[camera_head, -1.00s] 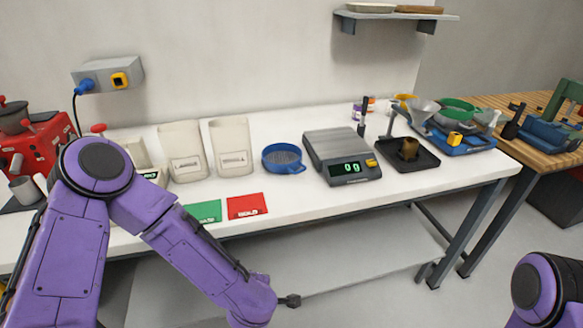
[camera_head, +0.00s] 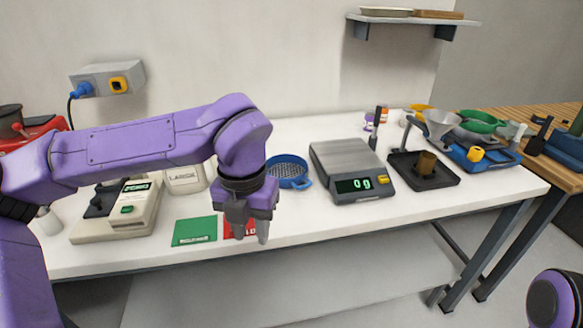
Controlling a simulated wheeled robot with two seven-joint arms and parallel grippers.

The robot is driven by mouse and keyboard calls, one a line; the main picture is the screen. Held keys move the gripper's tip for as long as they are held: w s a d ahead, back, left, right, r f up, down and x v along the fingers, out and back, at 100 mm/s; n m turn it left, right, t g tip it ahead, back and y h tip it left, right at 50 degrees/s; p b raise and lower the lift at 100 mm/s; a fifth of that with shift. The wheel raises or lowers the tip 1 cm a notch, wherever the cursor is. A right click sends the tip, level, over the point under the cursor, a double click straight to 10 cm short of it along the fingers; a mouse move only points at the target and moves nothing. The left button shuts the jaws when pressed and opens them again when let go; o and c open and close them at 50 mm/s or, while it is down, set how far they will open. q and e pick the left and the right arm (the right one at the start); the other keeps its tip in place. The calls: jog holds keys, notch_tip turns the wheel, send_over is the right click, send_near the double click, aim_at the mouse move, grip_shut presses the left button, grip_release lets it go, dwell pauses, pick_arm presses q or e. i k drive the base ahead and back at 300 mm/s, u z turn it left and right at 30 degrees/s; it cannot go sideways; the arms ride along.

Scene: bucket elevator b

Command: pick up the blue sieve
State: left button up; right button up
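The blue sieve (camera_head: 290,172) sits on the white table, left of the digital scale. It is round with a mesh bottom and a small handle at its front right; its left edge is partly hidden by my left arm. My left gripper (camera_head: 250,230) points down in front of and to the left of the sieve, over the red card (camera_head: 230,231), apart from the sieve. Its fingers are small and dark, and I cannot tell how far apart they are. Only a purple part of my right arm shows at the lower right; its gripper is out of view.
The scale (camera_head: 352,172) reads 0 g right of the sieve. A green card (camera_head: 195,231) and a beige device (camera_head: 122,211) lie to the left. A black tray (camera_head: 432,175) and a blue tray (camera_head: 497,161) stand at the right. A white bin (camera_head: 184,180) is partly hidden.

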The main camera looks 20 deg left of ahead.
aim_at(290, 170)
jog(key=i, duration=1.25)
